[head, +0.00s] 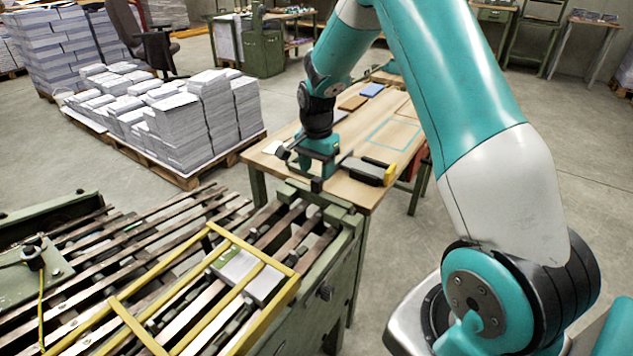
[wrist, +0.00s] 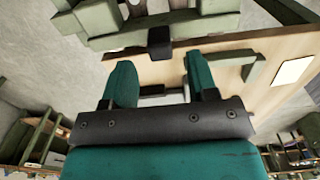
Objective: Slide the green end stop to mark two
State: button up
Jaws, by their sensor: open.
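My gripper (head: 318,170) hangs over the near left edge of the wooden table, beside the green end of the machine. In the wrist view its two teal fingers (wrist: 160,78) stand apart, with nothing clearly held between them. A black block (wrist: 160,42) lies beyond the fingertips near the table edge. A small green patch (head: 226,256) shows beside a pale block (head: 250,273) inside the yellow frame; I cannot tell whether it is the green end stop. No mark two can be read.
The slatted machine (head: 110,250) with its yellow frame (head: 125,318) fills the lower left. The wooden table (head: 350,195) carries a grey block with a yellow end (head: 368,172). Paper stacks (head: 180,120) stand on a pallet behind. Open floor lies right of the table.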

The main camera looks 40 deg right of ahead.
aim_at(317, 179)
jog(key=shift+f, duration=2.1)
